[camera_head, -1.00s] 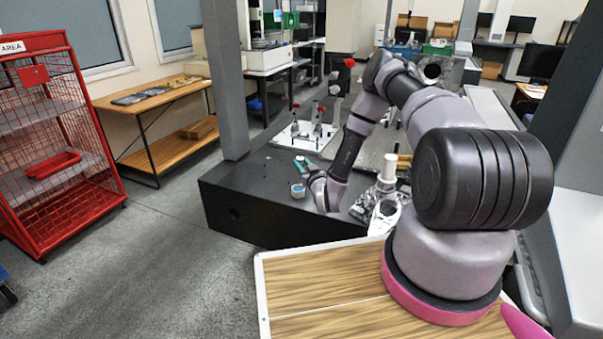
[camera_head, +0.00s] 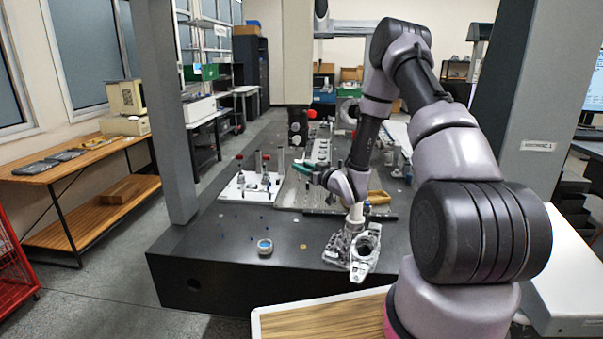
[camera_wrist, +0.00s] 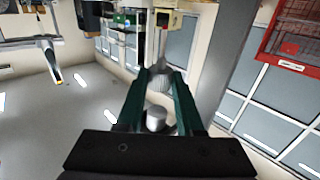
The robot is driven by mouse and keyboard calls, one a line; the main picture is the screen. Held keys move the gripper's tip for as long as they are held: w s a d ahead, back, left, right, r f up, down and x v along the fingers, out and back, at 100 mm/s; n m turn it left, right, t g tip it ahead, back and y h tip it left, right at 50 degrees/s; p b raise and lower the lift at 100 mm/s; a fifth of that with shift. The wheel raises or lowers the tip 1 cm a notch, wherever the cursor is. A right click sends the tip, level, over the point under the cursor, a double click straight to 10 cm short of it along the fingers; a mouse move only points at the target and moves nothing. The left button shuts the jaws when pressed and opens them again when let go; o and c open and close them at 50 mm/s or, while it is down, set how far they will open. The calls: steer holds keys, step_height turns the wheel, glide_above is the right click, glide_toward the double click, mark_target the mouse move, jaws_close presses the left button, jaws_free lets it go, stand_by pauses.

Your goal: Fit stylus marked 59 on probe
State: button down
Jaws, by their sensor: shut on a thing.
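My gripper (camera_head: 297,168) has teal fingers, which point left above the dark table in the head view. In the wrist view my gripper (camera_wrist: 160,80) is shut on a small pale stylus (camera_wrist: 158,84). Its ribbed body sits between the fingertips and a thin shaft runs out beyond them. The number on it cannot be read. In the head view it is too small to make out. I cannot identify the probe for sure; a dark upright cylinder (camera_head: 297,125) stands behind the gripper, close to a red ball (camera_head: 312,114).
A grey column (camera_head: 165,110) rises at the left.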

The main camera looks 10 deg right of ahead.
steer(key=shift+a+r, duration=0.1)
steer(key=shift+r, duration=1.5)
steer(key=shift+r, duration=0.3)
stand_by(0.4)
steer(key=shift+c, duration=2.4)
jaws_free()
steer(key=v, duration=1)
steer(key=shift+s, duration=0.35)
steer(key=shift+d, duration=0.2)
